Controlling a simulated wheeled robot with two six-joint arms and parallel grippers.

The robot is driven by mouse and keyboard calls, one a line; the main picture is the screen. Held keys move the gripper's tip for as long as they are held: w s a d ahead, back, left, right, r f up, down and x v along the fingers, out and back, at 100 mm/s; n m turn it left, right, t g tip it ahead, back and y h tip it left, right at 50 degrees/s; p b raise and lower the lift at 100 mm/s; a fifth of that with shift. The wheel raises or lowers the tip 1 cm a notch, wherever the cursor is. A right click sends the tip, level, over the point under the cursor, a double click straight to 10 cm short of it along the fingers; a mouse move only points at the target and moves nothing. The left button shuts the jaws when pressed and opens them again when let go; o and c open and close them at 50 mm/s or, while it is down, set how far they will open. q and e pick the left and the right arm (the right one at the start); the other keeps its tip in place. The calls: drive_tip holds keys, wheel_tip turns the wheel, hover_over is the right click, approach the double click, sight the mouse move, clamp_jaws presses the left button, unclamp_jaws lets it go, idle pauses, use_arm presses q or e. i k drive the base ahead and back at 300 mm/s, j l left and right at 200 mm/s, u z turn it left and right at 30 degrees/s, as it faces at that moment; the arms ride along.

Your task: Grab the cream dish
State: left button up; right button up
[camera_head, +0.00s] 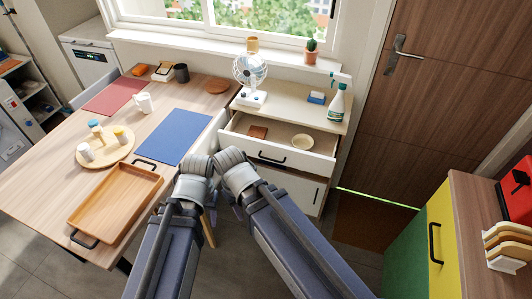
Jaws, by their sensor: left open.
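The cream dish (302,142) is a small round shallow dish in the open upper drawer (318,162) of the low cabinet, toward the drawer's right side. A brown block-like item (258,132) lies in the same drawer to its left. My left gripper (194,163) is open, left of the drawer front and apart from the dish. My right gripper (231,160) is close beside the left one, near the drawer's left end; its fingers are hard to make out. Neither gripper touches the dish.
The wooden table with a tray (115,200), a blue mat (174,138) and a round board (106,148) fills the left. A fan (250,72) and a spray bottle (337,103) stand on the cabinet top. A yellow-green cabinet (430,235) is at right.

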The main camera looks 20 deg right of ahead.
sight(303, 142)
drive_tip(key=z, duration=0.9)
drive_tip(key=j+z, duration=0.1)
drive_tip(key=z, duration=0.3)
drive_tip(key=j+z, duration=0.15)
drive_tip(key=z, duration=0.25)
drive_tip(key=j, duration=1.05)
drive_tip(key=i+l, duration=0.45)
drive_tip(key=l, duration=0.05)
